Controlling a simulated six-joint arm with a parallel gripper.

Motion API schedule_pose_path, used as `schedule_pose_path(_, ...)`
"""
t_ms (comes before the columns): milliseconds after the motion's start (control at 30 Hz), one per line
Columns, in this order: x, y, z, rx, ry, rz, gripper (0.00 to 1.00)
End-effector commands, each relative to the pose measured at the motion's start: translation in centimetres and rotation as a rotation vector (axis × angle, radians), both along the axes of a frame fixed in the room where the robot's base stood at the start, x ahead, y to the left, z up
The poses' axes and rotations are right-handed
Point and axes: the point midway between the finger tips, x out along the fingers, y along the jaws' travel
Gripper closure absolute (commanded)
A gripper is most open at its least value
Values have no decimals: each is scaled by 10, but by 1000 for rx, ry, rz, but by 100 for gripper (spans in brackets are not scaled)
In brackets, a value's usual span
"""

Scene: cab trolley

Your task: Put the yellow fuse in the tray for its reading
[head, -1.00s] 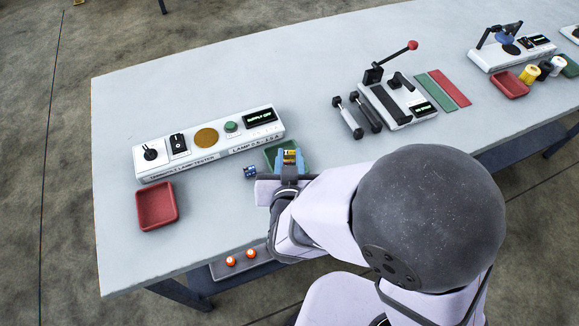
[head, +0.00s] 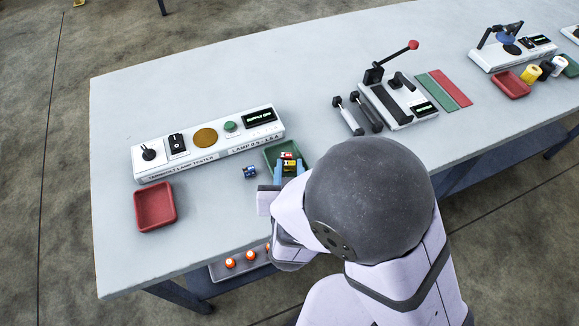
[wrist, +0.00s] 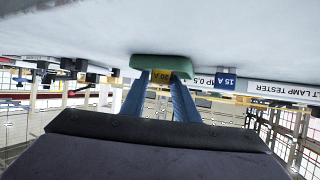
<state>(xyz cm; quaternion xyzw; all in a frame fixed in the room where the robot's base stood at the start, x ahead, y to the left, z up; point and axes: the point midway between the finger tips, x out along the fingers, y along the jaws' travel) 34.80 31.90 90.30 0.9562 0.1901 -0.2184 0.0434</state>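The yellow fuse (head: 289,167) lies in the green tray (head: 270,152), at its near side beside a red fuse (head: 287,156). In the wrist view the yellow fuse (wrist: 162,76), marked 20 A, shows between my finger ends, in front of the green tray (wrist: 150,62). My gripper (head: 289,170) has its blue fingers spread, one on each side of the yellow fuse, and looks open. My arm hides the near side of the tray.
A blue fuse (head: 250,171), marked 15 A, stands left of the green tray. The lamp tester (head: 205,150) is behind it. A red tray (head: 155,206) is at left.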

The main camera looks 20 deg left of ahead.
Motion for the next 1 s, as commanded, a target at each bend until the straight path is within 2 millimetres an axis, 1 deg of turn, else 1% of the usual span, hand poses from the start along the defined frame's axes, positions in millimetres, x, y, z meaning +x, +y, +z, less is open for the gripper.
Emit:
schedule_pose_path(333,0,0,1,0,0,0,59)
schedule_pose_path(467,0,0,6,0,0,0,59)
schedule_pose_path(667,-20,-7,18,-4,1,5,59)
schedule_pose_path(1000,-28,-11,22,-4,1,0,59)
